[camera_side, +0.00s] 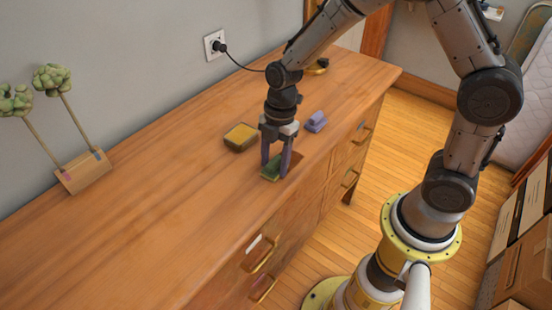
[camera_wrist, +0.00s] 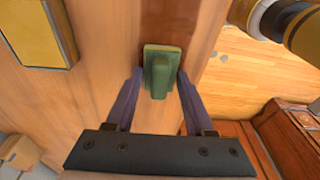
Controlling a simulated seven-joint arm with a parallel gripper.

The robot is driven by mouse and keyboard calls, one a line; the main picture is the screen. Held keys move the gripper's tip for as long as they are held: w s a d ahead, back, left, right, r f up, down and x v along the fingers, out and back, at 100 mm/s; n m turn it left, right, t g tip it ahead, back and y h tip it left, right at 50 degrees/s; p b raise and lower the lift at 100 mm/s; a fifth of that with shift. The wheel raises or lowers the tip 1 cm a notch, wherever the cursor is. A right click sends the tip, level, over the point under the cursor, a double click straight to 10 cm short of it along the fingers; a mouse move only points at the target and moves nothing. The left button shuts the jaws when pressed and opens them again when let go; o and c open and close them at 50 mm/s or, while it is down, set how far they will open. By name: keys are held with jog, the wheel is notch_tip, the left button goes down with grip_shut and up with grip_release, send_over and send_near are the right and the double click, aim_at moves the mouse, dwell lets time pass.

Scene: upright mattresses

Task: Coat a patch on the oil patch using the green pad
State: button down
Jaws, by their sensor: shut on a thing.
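The green pad (camera_side: 270,174) lies flat on the wooden dresser top near its front edge, below my gripper (camera_side: 276,168). In the wrist view the green pad (camera_wrist: 160,54) has a raised handle between the two purple fingers of my gripper (camera_wrist: 160,76), which is shut on it. A darker reddish-brown patch, apparently the oil patch (camera_side: 297,158), shows on the dresser just right of the fingers. The fingers and pad hide part of the patch.
A dark tray with a yellow top (camera_side: 240,136) stands left of my gripper. A purple block (camera_side: 316,121) sits behind to the right. A wooden block with two plant-like stems (camera_side: 84,172) stands far left. The dresser top (camera_side: 160,210) between is clear.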

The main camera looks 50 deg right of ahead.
aim_at(293, 154)
jog(key=shift+d, duration=3.9)
jog(key=shift+a, duration=3.9)
jog(key=shift+d, duration=3.9)
jog(key=shift+r, duration=3.05)
